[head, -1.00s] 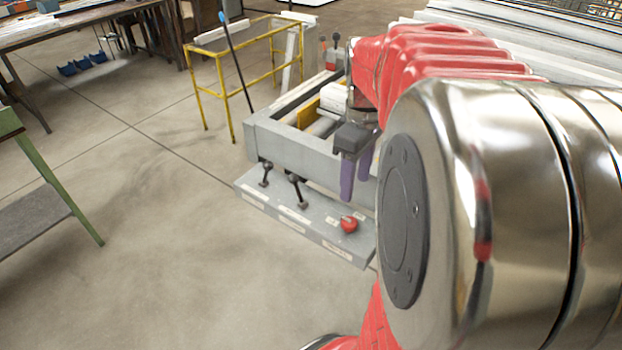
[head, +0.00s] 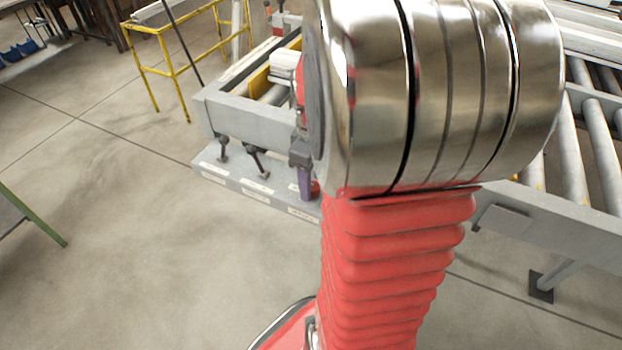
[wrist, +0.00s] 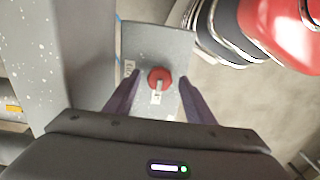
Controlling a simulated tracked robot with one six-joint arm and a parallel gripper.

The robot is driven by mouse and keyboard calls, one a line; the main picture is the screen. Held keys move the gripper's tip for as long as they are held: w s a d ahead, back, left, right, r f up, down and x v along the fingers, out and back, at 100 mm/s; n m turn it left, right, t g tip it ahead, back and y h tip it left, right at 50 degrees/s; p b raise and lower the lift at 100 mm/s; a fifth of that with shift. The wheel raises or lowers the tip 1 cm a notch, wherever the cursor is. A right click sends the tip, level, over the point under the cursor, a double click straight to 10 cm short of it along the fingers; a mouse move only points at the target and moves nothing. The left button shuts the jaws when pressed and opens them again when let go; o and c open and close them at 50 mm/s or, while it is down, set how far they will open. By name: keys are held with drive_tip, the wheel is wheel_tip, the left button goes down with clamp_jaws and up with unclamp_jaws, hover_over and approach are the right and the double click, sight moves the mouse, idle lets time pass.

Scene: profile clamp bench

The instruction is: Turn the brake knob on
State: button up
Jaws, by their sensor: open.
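The red brake knob (wrist: 159,77) sits on the grey control panel (wrist: 150,40) in the wrist view, with a pale pointer mark on it toward the gripper side. In the head view the knob (head: 314,188) is mostly hidden behind my arm and gripper. My gripper (wrist: 155,98) is open, its two purple fingers on either side of the knob in the wrist view. In the head view the gripper (head: 305,190) points down next to the knob. I cannot tell whether the fingers are level with the knob or above it. Nothing is held.
Two black-handled levers (head: 257,162) stand on the panel to the left of the knob. The grey clamp bench frame (head: 240,122) rises behind the panel. A roller conveyor (head: 570,150) lies at the right. A yellow frame (head: 185,65) stands at the back left.

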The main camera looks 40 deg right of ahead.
drive_tip(key=shift+c, duration=0.5)
drive_tip(key=c, duration=0.9)
drive_tip(key=shift+a, duration=0.1)
drive_tip(key=shift+c, duration=0.3)
